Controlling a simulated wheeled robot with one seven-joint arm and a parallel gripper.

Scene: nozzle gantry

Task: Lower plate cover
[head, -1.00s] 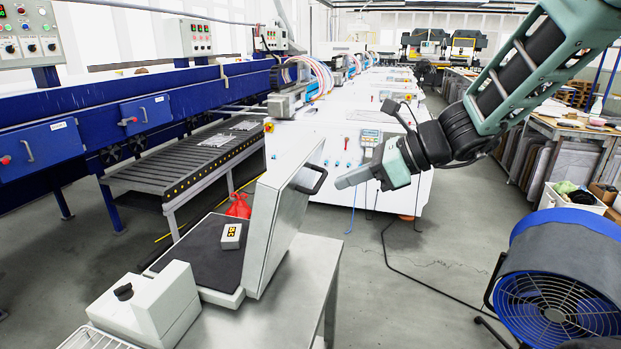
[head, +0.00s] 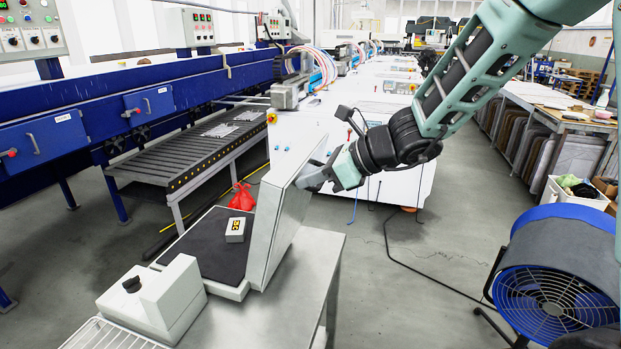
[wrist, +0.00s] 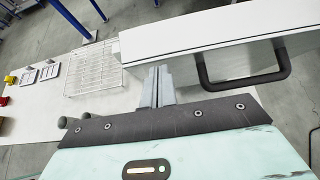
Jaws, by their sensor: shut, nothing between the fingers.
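The plate cover (head: 276,215), a pale grey lid, stands raised and leaning to the right over the dark plate (head: 205,245). My gripper (head: 308,178) is at the cover's upper right edge in the head view and hides the handle there. In the wrist view my gripper (wrist: 158,82) is shut and empty, with its fingers beside the cover (wrist: 190,38). The black handle (wrist: 245,78) shows to the right of the fingers, not between them. I cannot tell whether the fingers touch the cover.
A small box with a yellow and black label (head: 235,229) lies on the plate. The press stands on a metal table (head: 305,290), with a wire rack (head: 110,335) at its front left. A blue fan (head: 555,265) stands on the floor at right. Open floor lies between them.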

